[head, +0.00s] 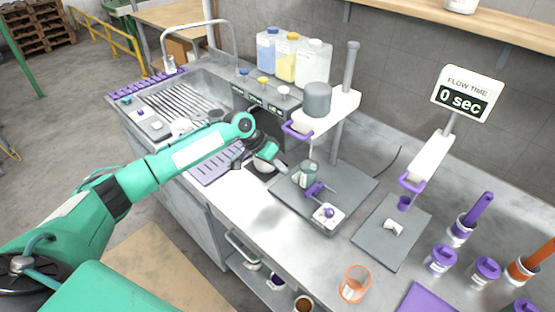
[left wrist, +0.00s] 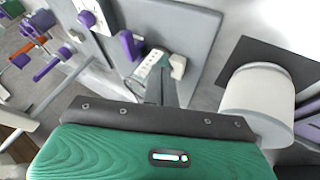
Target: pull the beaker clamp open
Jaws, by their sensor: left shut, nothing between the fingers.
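The beaker clamp (head: 315,190) is purple and sits on the grey stand plate, beside a small glass beaker (head: 308,173) with a greenish tint. In the left wrist view the purple clamp (left wrist: 130,45) is near the top centre; how far its jaws are apart cannot be told. My left gripper (head: 277,166) is shut and empty, to the left of the beaker and apart from the clamp in the head view. Its fingers partly hide what lies behind them in the left wrist view. My right gripper is not in view.
A white unit with a purple knob (head: 325,213) stands in front of the clamp. A stirrer with a grey motor (head: 317,98) is overhead on a pole. A white cylinder (left wrist: 260,98) stands close by the gripper. An orange-rimmed beaker (head: 355,284) is at the counter's front.

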